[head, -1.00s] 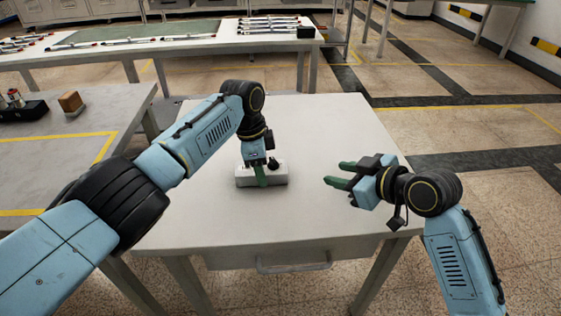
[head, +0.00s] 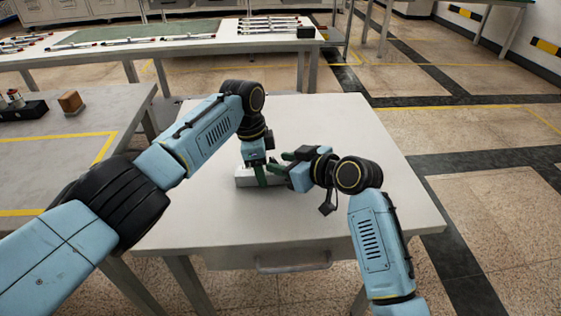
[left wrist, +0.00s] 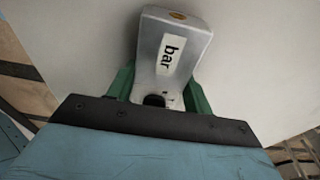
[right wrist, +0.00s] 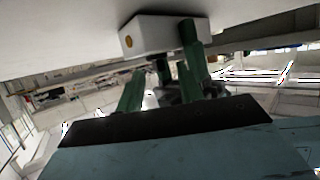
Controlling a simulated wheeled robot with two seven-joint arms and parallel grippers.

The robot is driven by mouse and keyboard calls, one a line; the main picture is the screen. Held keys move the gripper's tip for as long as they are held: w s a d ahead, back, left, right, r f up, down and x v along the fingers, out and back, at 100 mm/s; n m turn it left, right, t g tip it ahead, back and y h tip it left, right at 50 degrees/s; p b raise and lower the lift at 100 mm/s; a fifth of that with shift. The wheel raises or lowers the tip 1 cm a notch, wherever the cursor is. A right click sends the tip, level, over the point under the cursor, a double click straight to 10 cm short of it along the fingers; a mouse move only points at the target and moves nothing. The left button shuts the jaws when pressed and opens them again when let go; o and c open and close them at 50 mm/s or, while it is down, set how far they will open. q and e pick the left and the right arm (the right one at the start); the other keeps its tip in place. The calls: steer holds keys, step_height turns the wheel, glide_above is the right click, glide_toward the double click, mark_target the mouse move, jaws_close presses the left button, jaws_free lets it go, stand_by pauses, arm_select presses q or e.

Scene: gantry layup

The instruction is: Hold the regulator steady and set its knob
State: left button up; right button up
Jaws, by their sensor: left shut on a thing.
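The regulator (head: 246,181) is a pale grey box lying on the table, mostly covered by my grippers in the head view. In the left wrist view the regulator (left wrist: 178,42) shows a "bar" label, and its black knob (left wrist: 153,100) sits between the fingers. My left gripper (head: 261,175) is shut on the regulator body, one green finger on each side (left wrist: 160,92). My right gripper (head: 284,162) is at the regulator's right side with fingers apart. In the right wrist view the dark knob (right wrist: 163,70) shows between its fingers (right wrist: 163,88); contact cannot be told.
The regulator's table (head: 330,220) is otherwise bare, with free room in front and at right. A side table (head: 60,160) at left holds a brown block (head: 71,102) and a black holder (head: 22,110). A bench (head: 170,45) with several rods stands behind.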

steer(key=shift+w+a+f, duration=0.25)
steer(key=shift+w+a, duration=0.1)
jaws_close()
steer(key=shift+a, duration=0.15)
stand_by(1.2)
jaws_free()
steer(key=shift+d, duration=0.2)
steer(key=v, duration=1.2)
